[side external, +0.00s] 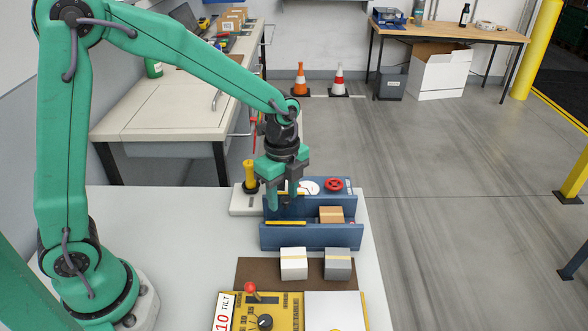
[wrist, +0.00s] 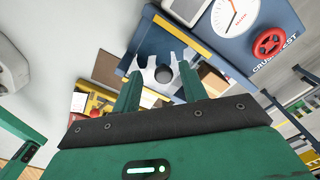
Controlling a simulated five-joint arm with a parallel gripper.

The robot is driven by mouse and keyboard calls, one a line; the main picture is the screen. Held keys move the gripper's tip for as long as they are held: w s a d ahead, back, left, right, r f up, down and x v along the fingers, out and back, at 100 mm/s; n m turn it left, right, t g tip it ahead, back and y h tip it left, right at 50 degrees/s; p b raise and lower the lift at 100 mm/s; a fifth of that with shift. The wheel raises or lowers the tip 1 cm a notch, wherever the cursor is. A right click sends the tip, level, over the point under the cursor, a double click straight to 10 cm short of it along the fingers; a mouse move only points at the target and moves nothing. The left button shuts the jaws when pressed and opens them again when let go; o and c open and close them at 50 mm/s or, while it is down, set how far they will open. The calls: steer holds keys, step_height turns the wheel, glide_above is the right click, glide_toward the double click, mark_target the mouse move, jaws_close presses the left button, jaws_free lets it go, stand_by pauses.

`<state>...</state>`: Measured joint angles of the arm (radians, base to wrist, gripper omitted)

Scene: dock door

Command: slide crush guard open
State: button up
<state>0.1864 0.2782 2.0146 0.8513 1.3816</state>
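The crush tester is a blue unit with two long upright blue walls, one behind the other. The front wall (side external: 335,238) bears a short yellow strip (side external: 286,223). The rear wall also has yellow at its top left, partly hidden by my gripper. Which panel is the crush guard I cannot tell for sure. My gripper (side external: 284,204) points down at the left end of the unit, fingers apart. In the wrist view my gripper (wrist: 160,73) has a small dark round thing (wrist: 163,74) visible between its fingers. Nothing is clearly held; contact cannot be told.
A brown box (side external: 331,214) sits between the blue walls. Behind are a red handwheel (side external: 334,184) and a white dial (side external: 309,187). A yellow post (side external: 250,175) stands left. White (side external: 293,264) and grey (side external: 338,264) boxes stand in front, before a yellow tilt panel (side external: 274,308).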

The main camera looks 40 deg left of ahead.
mark_target(283, 199)
steer(key=shift+r, duration=3.9)
steer(key=s+a+r+n+t, duration=0.2)
steer(key=s+a+r+n, duration=0.1)
steer(key=s+n, duration=0.5)
steer(key=s+a+r+n+t, duration=0.3)
steer(key=s+a+n, duration=0.1)
steer(key=s+n, duration=0.4)
steer(key=shift+s+a+r+n+t, duration=0.2)
steer(key=shift+r+n+t, duration=0.1)
steer(key=shift+n, duration=0.7)
